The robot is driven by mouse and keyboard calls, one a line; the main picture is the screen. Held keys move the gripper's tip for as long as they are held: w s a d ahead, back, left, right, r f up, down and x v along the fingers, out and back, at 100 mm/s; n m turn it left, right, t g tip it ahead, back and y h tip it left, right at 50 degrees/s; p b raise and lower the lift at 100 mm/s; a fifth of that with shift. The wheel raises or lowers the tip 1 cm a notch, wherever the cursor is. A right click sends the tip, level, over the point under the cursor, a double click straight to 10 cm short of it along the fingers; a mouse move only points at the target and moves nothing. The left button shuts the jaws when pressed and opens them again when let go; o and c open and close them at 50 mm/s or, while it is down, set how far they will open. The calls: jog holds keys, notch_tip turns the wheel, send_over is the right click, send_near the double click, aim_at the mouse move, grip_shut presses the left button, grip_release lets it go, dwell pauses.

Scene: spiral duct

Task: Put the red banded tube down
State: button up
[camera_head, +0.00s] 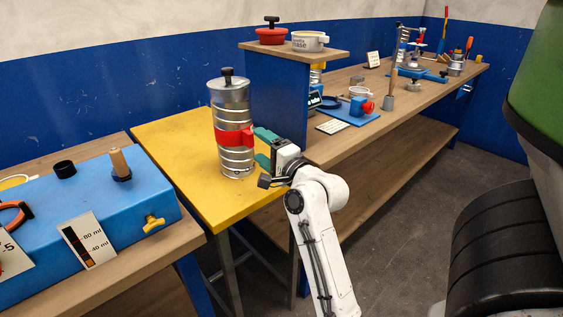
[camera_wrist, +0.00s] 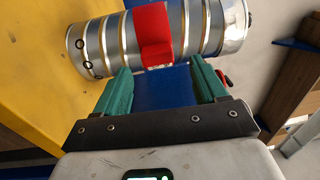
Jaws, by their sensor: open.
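The red banded tube (camera_head: 233,130) is a silver ribbed metal cylinder with a red band round its middle and a black knob on top. It stands upright on the yellow table (camera_head: 178,140). My gripper (camera_head: 263,148) is at its right side, at the height of the band, with green fingers apart. In the wrist view the tube (camera_wrist: 208,32) lies across the top of the picture, beyond the open green fingers of my gripper (camera_wrist: 166,84). Nothing is between the fingers. Whether a fingertip touches the tube I cannot tell.
A blue box (camera_head: 85,225) with a wooden-handled plug stands on a bench at the left. A blue-sided shelf (camera_head: 277,98) with a red pot and a white pot stands close behind my gripper. The yellow table is bare left of the tube.

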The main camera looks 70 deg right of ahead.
jog(key=b+v, duration=0.1)
jog(key=v, duration=0.7)
jog(key=shift+s+a, duration=0.2)
jog(key=shift+s, duration=0.15)
jog(key=w+a+f+n+g+y, duration=0.35)
jog(key=a+f+n, duration=0.3)
jog(key=f, duration=0.25)
jog(key=w+a+f+n+g+y, duration=0.2)
jog(key=a+f+n+y, duration=0.25)
jog(key=a+f, duration=0.4)
jog(key=s+a+f+n+g+y, duration=0.2)
jog(key=s+a+f+n+g, duration=0.7)
jog(key=s+a+f+n, duration=0.2)
notch_tip(320, 180, down, 2)
jog(key=shift+s+a+f+n, duration=0.2)
jog(key=shift+s+a+n, duration=0.15)
jog(key=shift+a+n, duration=0.75)
notch_tip(320, 180, up, 3)
jog(key=p, duration=0.2)
jog(key=shift+f+p, duration=0.15)
jog(key=shift+p, duration=0.15)
